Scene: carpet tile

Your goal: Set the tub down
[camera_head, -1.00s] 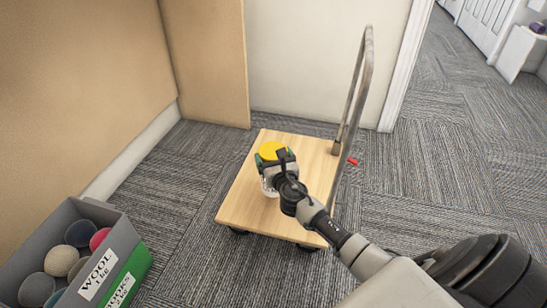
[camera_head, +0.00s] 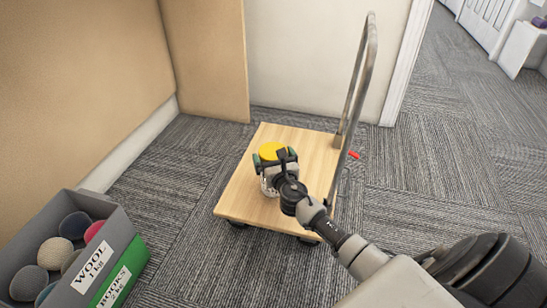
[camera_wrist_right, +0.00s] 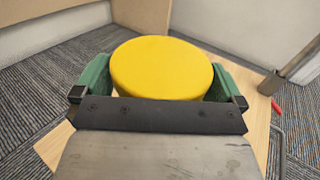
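The tub has a round yellow lid (camera_head: 271,151) and a pale, see-through body (camera_head: 268,186), mostly hidden by my gripper. It is upright over the wooden deck of a trolley (camera_head: 245,200). I cannot tell whether its base touches the deck. My right gripper (camera_head: 275,160) has its green fingers on both sides of the tub, closed against it. The right wrist view shows the yellow lid (camera_wrist_right: 161,68) between the green fingers. My left gripper is not in view.
The trolley's metal handle (camera_head: 357,90) rises right of the tub. A red piece (camera_head: 354,155) shows beside it. Bare deck lies around the tub. A wall and tan panel (camera_head: 205,60) stand behind.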

